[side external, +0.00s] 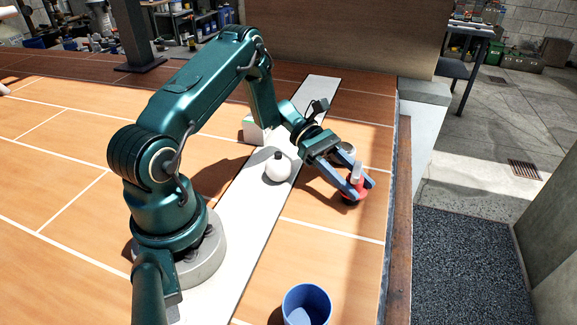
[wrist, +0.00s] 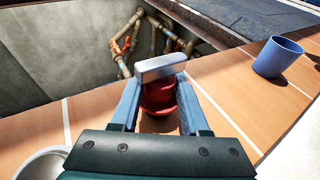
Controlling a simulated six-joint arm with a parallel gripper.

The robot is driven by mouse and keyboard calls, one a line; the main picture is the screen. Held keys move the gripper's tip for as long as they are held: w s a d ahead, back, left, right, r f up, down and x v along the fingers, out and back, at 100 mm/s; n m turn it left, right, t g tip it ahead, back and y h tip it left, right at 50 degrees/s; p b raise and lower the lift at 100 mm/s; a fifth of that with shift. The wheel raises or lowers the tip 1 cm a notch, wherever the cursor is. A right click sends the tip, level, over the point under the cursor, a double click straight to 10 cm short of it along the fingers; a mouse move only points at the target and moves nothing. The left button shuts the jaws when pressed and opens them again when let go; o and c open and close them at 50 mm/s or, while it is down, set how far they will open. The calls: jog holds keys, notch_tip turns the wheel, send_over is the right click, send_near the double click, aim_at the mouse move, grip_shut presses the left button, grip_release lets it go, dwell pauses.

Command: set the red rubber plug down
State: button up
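The red rubber plug (side external: 354,195) has a pale grey handle (side external: 357,174) on top and is at the right side of the tiled surface, close to its edge. My gripper (side external: 361,186) has its blue fingers on both sides of the plug. In the wrist view the plug (wrist: 159,95) shows between the fingers (wrist: 159,77), and the grey bar handle (wrist: 160,67) spans the gap from fingertip to fingertip. The gripper looks shut on the handle. The plug is upright and low over the tiles; I cannot tell whether its underside touches them.
A blue cup (side external: 307,305) stands at the front. A white round object with a dark top (side external: 278,166) stands on the white strip. A metal bowl (side external: 346,150) is behind the gripper. A pit with pipes (wrist: 150,40) lies beyond the tile edge in the wrist view.

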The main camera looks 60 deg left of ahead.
jog(key=shift+o, duration=1.2)
jog(key=shift+r, duration=0.1)
jog(key=v, duration=0.5)
jog(key=shift+a+r, duration=0.15)
jog(key=shift+r, duration=0.1)
jog(key=s+d+r+m+g+y, duration=0.45)
jog(key=s+d+r+m, duration=0.2)
jog(key=r+m, duration=0.2)
jog(key=s+r+m+t+y, duration=0.3)
jog(key=s+m+t+y, duration=0.3)
jog(key=s+m+y, duration=0.3)
jog(key=m+y, duration=0.1)
jog(key=m, duration=0.2)
jog(key=shift+a, duration=0.15)
